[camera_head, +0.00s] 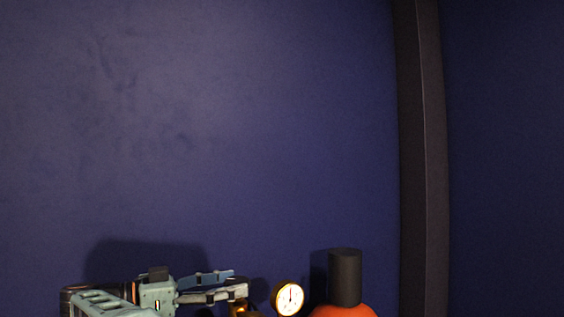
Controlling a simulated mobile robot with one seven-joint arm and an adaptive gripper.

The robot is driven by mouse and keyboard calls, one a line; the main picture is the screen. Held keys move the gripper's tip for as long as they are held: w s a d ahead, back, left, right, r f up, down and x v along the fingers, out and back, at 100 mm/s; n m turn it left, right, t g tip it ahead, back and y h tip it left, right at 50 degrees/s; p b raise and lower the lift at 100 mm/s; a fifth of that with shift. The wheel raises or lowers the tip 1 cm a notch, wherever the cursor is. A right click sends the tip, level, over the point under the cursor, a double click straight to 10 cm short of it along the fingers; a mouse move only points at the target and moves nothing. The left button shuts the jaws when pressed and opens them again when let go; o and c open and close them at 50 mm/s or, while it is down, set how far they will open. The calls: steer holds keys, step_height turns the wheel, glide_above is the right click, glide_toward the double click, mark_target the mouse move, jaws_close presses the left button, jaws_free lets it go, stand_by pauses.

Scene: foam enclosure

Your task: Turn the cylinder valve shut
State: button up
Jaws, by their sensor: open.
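The orange cylinder (343,311) shows only its rounded top at the bottom edge. A dark upright cylindrical piece (345,277) stands on it. A round gauge (288,298) with a white face and a brass rim sits to its left. A small brass part (241,309), partly cut off by the bottom edge, lies left of the gauge. I cannot tell which part is the valve's handle. My gripper (236,282) comes in from the left with its fingers pointing right, open. Its fingertips are by the brass part and left of the gauge; I cannot tell whether they touch.
A dark blue foam wall (220,140) fills the background. A dark vertical post (422,150) stands to the right of the cylinder. The space above my gripper and the cylinder looks clear. Everything below is out of frame.

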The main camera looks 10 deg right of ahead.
steer(key=shift+s+n+t, duration=0.1)
steer(key=shift+n+t, duration=0.3)
steer(key=shift+t, duration=0.2)
